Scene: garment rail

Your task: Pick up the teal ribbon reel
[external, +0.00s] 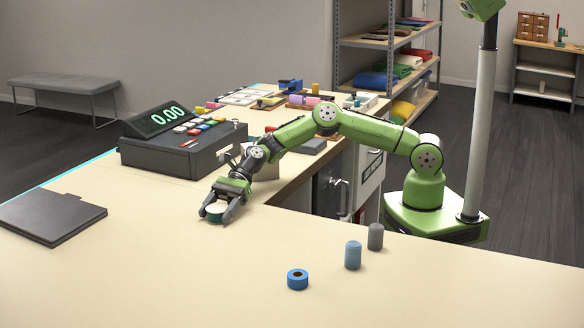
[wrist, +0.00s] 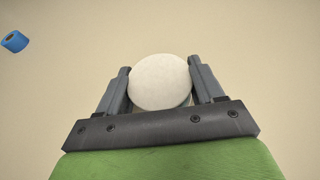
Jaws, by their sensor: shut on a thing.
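The teal ribbon reel (external: 216,213) is a short round thing with a pale top and a teal side, at the table's middle left in the external view. In the wrist view its round cream top (wrist: 160,82) fills the space between the fingers, with a thin teal edge low at the right. My gripper (external: 217,208) is shut on it, one finger on each side, and it also shows in the wrist view (wrist: 160,88). The reel is at or very near the tabletop; I cannot tell whether it touches.
A blue tape roll (external: 298,279) lies at the front, also in the wrist view (wrist: 15,41). A cash register (external: 170,153) stands behind my gripper. A dark folder (external: 52,217) lies left.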

